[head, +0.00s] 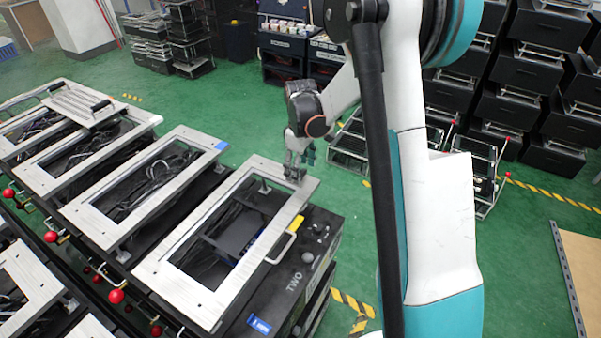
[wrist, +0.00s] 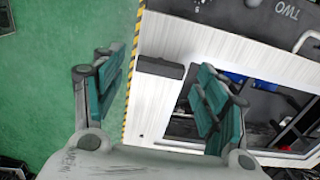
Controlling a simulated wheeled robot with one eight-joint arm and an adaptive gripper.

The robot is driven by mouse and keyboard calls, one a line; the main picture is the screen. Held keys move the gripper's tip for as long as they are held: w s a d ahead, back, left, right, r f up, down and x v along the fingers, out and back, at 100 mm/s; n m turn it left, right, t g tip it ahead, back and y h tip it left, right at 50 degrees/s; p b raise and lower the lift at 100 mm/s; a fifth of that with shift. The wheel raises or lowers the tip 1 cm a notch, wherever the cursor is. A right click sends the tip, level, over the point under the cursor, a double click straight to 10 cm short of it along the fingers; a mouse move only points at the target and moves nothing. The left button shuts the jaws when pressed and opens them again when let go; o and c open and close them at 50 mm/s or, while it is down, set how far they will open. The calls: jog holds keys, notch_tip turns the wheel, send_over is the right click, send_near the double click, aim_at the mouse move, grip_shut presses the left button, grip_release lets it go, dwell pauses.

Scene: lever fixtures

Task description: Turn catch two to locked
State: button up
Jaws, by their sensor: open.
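The unit marked TWO (head: 293,288) is a black box with a pale metal frame (head: 188,308) on top, in the middle of the head view. Its lettering (wrist: 287,12) shows upside down in the wrist view. A short dark bar (wrist: 160,67), perhaps the catch's lever, lies on the frame's white face near its striped edge. My gripper (head: 298,172) is over the frame's far right corner. In the wrist view my gripper (wrist: 158,82) has its teal fingers wide apart, with the dark bar between them in the picture. Contact and the catch's setting cannot be told.
A pale looped handle (head: 281,249) and a yellow part (head: 297,222) are on the frame's right side. Similar framed units (head: 140,190) stand close on the left, with red knobs (head: 116,296) in front. Green floor (head: 235,110) is clear beyond.

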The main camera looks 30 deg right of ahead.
jog(key=shift+f, duration=0.65)
jog(key=c, duration=1)
jog(key=shift+c, duration=0.2)
